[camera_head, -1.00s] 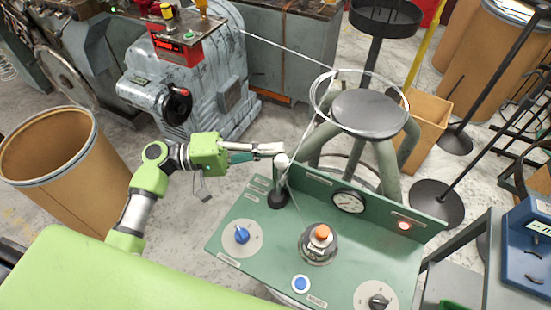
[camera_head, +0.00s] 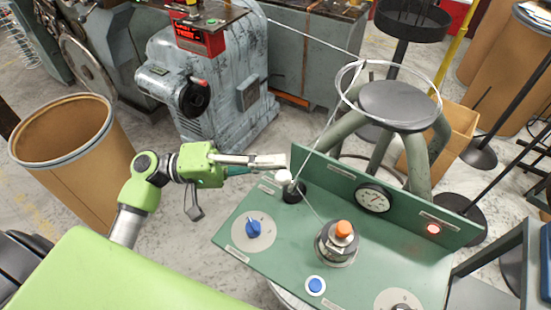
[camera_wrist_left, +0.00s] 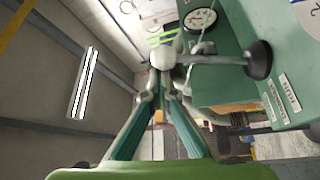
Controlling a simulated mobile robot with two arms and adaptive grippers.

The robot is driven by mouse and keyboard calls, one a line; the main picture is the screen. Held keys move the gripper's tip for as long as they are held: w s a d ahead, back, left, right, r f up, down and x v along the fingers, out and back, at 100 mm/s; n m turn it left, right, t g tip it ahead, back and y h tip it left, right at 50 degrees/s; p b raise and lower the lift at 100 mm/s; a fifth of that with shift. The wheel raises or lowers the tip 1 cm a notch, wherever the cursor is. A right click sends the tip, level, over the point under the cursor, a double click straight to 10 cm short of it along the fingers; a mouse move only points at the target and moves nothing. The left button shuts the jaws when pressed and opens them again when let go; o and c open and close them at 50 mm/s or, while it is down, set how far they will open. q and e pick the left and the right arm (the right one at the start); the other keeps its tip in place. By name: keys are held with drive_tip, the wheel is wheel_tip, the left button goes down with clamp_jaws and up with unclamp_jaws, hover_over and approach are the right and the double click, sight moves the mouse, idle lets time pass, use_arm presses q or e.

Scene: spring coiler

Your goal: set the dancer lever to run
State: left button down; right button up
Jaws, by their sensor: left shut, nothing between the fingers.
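The dancer lever is a short stick with a white ball knob (camera_head: 284,177) on a black round base (camera_head: 294,191), at the far left corner of the green console (camera_head: 270,262). It leans over from its base. In the left wrist view the white knob (camera_wrist_left: 162,55) is just beyond my fingertips, its grey shaft running to the black base (camera_wrist_left: 259,60). Small labels (camera_wrist_left: 288,90) sit beside the base, one reading RUN. My left gripper (camera_head: 284,161) is shut and empty, its tips right at the knob; contact is unclear. My right gripper is not in view.
The console carries a blue selector (camera_head: 253,229), an orange-topped post (camera_head: 343,229), a blue button (camera_head: 315,285), a gauge (camera_head: 373,198) and a lit red lamp (camera_head: 433,229). A wire runs past the lever to a coil (camera_head: 350,88) above a stool. A brown drum (camera_head: 70,150) stands left.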

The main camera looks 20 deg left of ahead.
use_arm(q)
drive_tip(key=shift+s+f, duration=0.2)
idle(0.3)
drive_tip(key=v, duration=1.2)
drive_tip(key=shift+w+r, duration=0.15)
drive_tip(key=shift+w, duration=0.1)
drive_tip(key=shift+a, duration=0.1)
